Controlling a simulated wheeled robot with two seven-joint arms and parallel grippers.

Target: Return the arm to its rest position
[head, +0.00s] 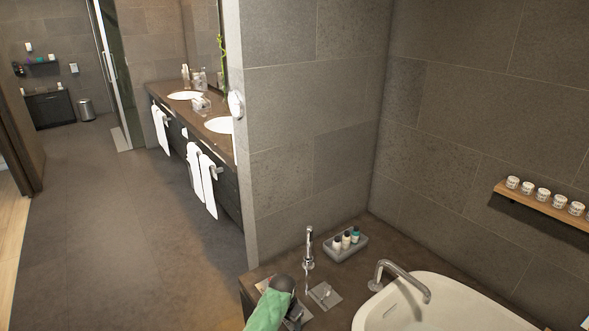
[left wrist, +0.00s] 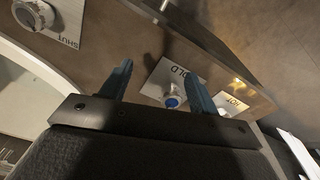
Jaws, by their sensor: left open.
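My left gripper (left wrist: 158,70) shows in the left wrist view as two blue fingers, spread apart with nothing held between them. A round knob with a blue centre (left wrist: 172,101) on a plate marked COLD appears between the fingers from this camera; I cannot tell how far apart they are in depth. In the head view a grey and green shape, seemingly part of my left arm (head: 268,312), is at the bottom over the tub ledge's left corner. The fingers cannot be made out there. My right gripper is not seen.
The ledge holds a chrome spout (head: 308,247), a grey tray (head: 345,246) with small bottles, and a curved tub faucet (head: 400,277). The white tub (head: 440,305) is at right. A HOT plate (left wrist: 232,102) and a SHUT knob (left wrist: 33,13) are close by. Open floor (head: 110,230) lies left.

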